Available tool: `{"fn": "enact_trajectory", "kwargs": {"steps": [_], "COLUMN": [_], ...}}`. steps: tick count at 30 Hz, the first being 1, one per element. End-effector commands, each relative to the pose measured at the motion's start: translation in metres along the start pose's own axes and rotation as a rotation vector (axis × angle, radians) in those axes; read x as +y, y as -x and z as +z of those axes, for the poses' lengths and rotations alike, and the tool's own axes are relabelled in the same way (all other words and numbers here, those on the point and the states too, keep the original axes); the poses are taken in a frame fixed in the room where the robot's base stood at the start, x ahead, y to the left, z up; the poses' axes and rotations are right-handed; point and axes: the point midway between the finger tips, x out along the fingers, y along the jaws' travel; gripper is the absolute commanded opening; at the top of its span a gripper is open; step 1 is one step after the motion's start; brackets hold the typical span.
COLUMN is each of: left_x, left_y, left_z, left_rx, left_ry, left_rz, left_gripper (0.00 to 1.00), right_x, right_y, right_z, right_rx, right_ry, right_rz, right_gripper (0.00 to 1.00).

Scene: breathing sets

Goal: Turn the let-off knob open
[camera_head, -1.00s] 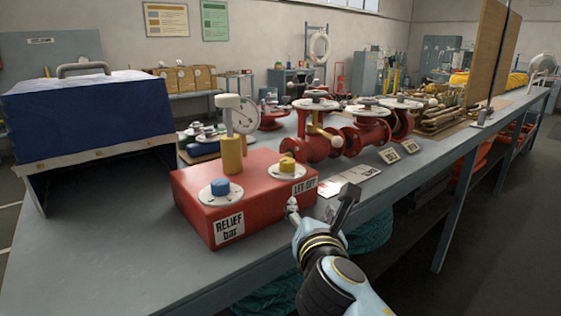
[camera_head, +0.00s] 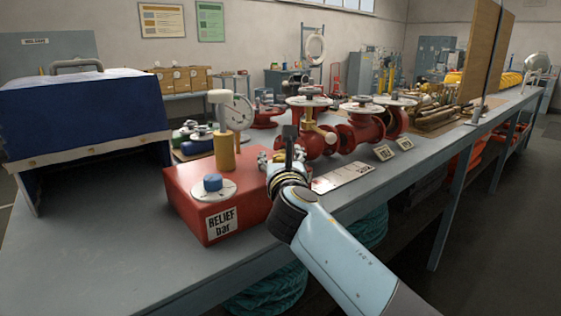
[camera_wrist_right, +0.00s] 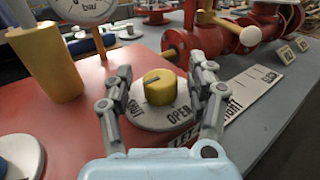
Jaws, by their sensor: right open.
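The let-off knob (camera_wrist_right: 159,86) is a yellow cylinder with a dark slot line on top, in the right wrist view. It sits on a pale round dial plate (camera_wrist_right: 152,118) marked OPEN at the right and another, partly hidden word at the left. My right gripper (camera_wrist_right: 163,80) is open, with one finger on each side of the knob; I cannot tell whether they touch it. In the head view the right gripper (camera_head: 284,150) hides the knob on the red box (camera_head: 240,218). My left gripper is not in view.
A blue relief knob (camera_head: 212,182) and a yellow post with a gauge (camera_head: 240,112) stand on the box. Red valves (camera_head: 365,132) stand behind to the right. A blue-covered case (camera_head: 85,120) is at left. The bench front (camera_head: 130,280) is clear.

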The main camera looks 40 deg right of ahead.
Motion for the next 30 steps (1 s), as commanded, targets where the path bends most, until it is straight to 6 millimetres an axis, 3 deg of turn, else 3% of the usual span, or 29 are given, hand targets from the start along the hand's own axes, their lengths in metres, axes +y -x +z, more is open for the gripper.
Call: {"fn": "enact_trajectory", "kwargs": {"steps": [9,22,30], "left_x": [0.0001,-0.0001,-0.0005], "left_y": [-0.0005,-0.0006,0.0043], "left_z": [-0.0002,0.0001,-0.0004], "left_rx": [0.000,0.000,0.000], "left_ry": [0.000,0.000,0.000], "left_rz": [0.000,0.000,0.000], "left_gripper": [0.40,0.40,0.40], "right_x": [-0.0001,0.0000,-0.0002], "right_y": [-0.0034,-0.0031,-0.0032], "right_z": [0.0006,0.0004,0.0013], "right_rx": [0.000,0.000,0.000], "right_ry": [0.000,-0.001,0.001], "right_rz": [0.000,0.000,0.020], "right_gripper": [0.57,0.01,0.00]}}
